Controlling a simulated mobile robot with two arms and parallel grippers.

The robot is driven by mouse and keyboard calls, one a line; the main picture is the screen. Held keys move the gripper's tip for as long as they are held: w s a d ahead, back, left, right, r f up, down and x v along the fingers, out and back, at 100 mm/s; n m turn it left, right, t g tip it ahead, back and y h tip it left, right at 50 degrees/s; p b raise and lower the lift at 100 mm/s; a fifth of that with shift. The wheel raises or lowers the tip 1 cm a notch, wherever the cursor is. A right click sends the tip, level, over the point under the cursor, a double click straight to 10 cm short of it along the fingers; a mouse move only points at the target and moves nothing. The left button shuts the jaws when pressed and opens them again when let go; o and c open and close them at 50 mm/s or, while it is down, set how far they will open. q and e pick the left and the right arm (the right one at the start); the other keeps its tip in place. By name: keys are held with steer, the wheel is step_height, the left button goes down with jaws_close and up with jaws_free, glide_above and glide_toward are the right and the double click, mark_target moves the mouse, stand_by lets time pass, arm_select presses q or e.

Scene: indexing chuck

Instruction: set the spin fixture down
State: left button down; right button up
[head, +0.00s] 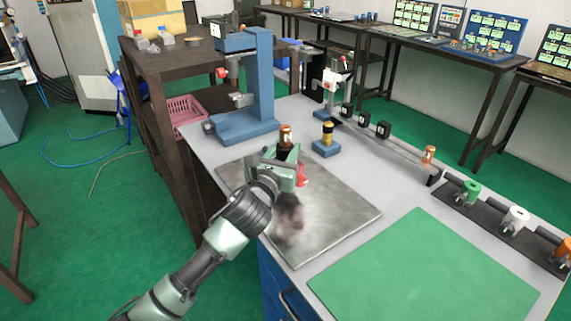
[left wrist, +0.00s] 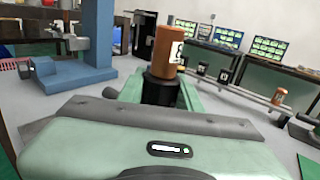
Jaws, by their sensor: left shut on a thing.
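My left gripper (head: 285,158) is over the back part of the grey metal plate, shut on an upright piece with a copper-brown labelled top and a black lower body. I take this piece to be the spin fixture (head: 286,137). In the left wrist view the spin fixture (left wrist: 168,47) stands upright just beyond the green gripper body, its black part between the fingers. Its lower end is hidden, so I cannot tell whether it touches the plate. The grey plate (head: 345,215) lies on the bench and shows a dark blurred reflection. My right gripper is not in view.
A blue press-like stand (head: 262,90) is behind the gripper. A small blue block with a black and yellow piece (head: 327,140) stands behind the plate. A red item (head: 302,175) is beside the gripper. A green mat (head: 425,275) is clear.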

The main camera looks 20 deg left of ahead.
arm_select(q)
steer(key=shift+f+b, duration=0.3)
steer(key=shift+f, duration=1.5)
steer(key=c, duration=1.3)
jaws_free()
steer(key=shift+f, duration=0.4)
steer(key=o, duration=0.3)
steer(key=shift+o, duration=0.2)
steer(key=shift+s+r, duration=0.1)
steer(key=shift+r, duration=0.1)
steer(key=s, duration=1.2)
steer(key=shift+b, duration=0.3)
